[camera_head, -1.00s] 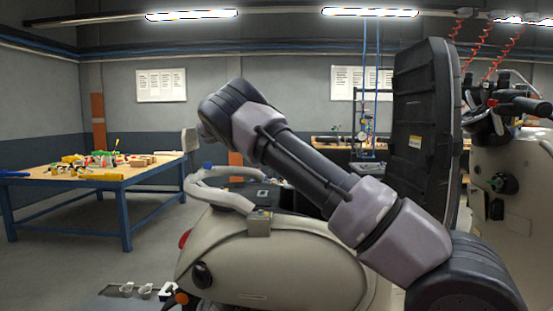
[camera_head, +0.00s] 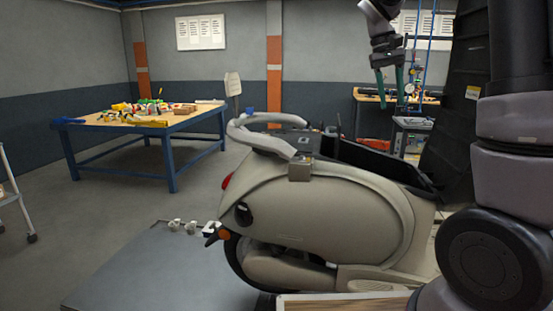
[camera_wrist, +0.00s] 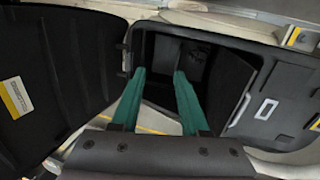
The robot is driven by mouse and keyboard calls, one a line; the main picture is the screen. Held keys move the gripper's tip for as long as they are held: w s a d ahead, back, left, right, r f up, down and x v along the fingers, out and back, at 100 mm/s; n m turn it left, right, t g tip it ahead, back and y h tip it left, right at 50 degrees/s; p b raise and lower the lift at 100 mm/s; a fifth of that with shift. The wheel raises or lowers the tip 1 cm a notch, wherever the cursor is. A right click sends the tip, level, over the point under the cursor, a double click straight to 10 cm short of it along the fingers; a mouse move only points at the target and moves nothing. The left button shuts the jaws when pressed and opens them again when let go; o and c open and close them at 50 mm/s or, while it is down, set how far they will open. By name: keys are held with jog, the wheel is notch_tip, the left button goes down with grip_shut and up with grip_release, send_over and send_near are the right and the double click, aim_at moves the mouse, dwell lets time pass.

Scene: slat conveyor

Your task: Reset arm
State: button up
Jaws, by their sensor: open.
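My gripper (camera_head: 390,85) hangs pointing down at the top right of the head view, above the rear of a beige scooter (camera_head: 330,220). Its two green fingers are apart with nothing between them. In the wrist view my gripper (camera_wrist: 160,72) shows open and empty over the scooter's black storage compartment (camera_wrist: 172,50). The raised black seat (camera_head: 462,110) stands upright beside my arm in the head view. A black panel with a yellow label (camera_wrist: 50,85) fills the left of the wrist view. My arm hides part of the scooter's right side.
A blue-legged table (camera_head: 180,127) with colourful items stands at the back left. A workbench (camera_head: 370,98) stands behind the scooter. A grey platform (camera_head: 150,265) lies by the scooter's wheel. A white ladder-like stand (camera_head: 15,195) is at the left edge. The left floor is mostly clear.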

jog(key=s+a+m+t+y, duration=0.1)
jog(key=s+a+t+y, duration=0.1)
jog(key=s, duration=0.8)
jog(key=s+a+r+m+t+y, duration=0.1)
jog(key=s+a+t, duration=0.3)
jog(key=s, duration=0.6)
jog(key=shift+a+t+y, duration=0.15)
jog(key=shift+t+y, duration=0.65)
jog(key=shift+t, duration=0.3)
jog(key=shift+s, duration=0.1)
